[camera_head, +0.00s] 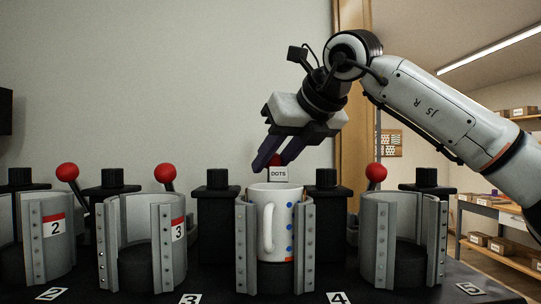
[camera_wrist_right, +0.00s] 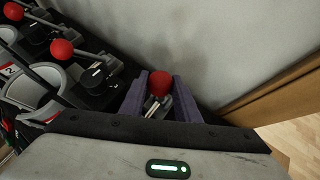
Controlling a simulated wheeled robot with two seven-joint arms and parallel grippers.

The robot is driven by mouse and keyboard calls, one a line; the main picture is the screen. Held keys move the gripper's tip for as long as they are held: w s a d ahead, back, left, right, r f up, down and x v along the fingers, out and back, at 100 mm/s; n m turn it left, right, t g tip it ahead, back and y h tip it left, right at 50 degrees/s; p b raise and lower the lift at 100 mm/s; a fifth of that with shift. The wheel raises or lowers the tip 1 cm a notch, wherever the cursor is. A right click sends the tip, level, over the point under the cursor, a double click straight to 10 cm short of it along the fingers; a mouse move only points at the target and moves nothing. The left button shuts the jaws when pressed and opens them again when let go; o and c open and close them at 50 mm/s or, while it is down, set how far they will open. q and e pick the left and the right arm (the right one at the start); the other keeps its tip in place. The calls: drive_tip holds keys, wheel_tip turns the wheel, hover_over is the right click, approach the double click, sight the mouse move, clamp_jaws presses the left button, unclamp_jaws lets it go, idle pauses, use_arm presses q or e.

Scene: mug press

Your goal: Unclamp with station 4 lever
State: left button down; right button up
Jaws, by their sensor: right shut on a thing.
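My left gripper is not in view.
Neighbouring clamps (camera_head: 140,245) and (camera_head: 400,240) stand empty on both sides, with red-knobbed levers (camera_head: 165,172) behind them. A wall lies close behind the levers. Shelves with boxes (camera_head: 500,245) are at the far right.

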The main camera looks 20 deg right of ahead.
drive_tip(key=shift+a, duration=0.1)
drive_tip(key=shift+s+a+f+b, duration=0.15)
drive_tip(key=shift+s+f+b, duration=0.15)
drive_tip(key=shift+s+b, duration=0.25)
drive_tip(key=shift+s+a+f+b, duration=0.1)
drive_tip(key=shift+s+a+b, duration=0.05)
drive_tip(key=shift+s+b, duration=0.35)
drive_tip(key=o, duration=0.7)
drive_tip(key=shift+o, duration=0.2)
